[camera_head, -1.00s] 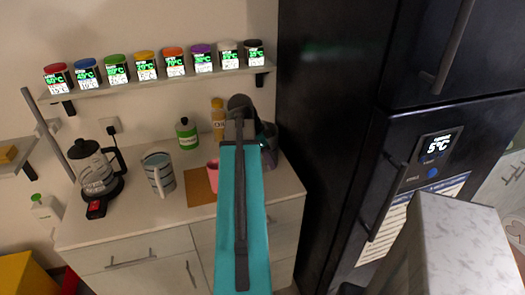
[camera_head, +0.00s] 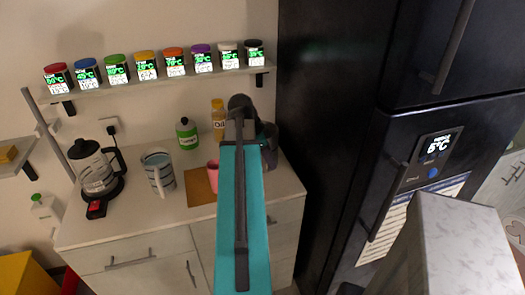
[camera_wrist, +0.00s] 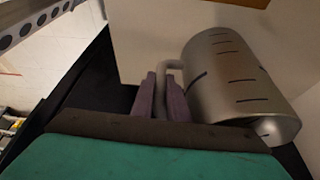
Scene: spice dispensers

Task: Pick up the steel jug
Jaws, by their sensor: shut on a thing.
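The steel jug (camera_wrist: 225,75) is a grey metal cylinder with dark marks, lying sideways across the right of the wrist view. My gripper (camera_wrist: 165,95) is shut on its handle, with the dark fingers on either side of it. In the head view my teal arm reaches over the counter, and its end (camera_head: 240,112) hides most of the jug. A dark grey part (camera_head: 269,140), which may be the jug, shows just right of the arm.
The counter (camera_head: 130,225) holds a kettle (camera_head: 95,170), a striped mug (camera_head: 158,172), a pink cup (camera_head: 213,173), a green bottle (camera_head: 187,135) and an oil bottle (camera_head: 218,118). Spice jars line a shelf (camera_head: 190,77) above. A black fridge (camera_head: 330,120) stands close on the right.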

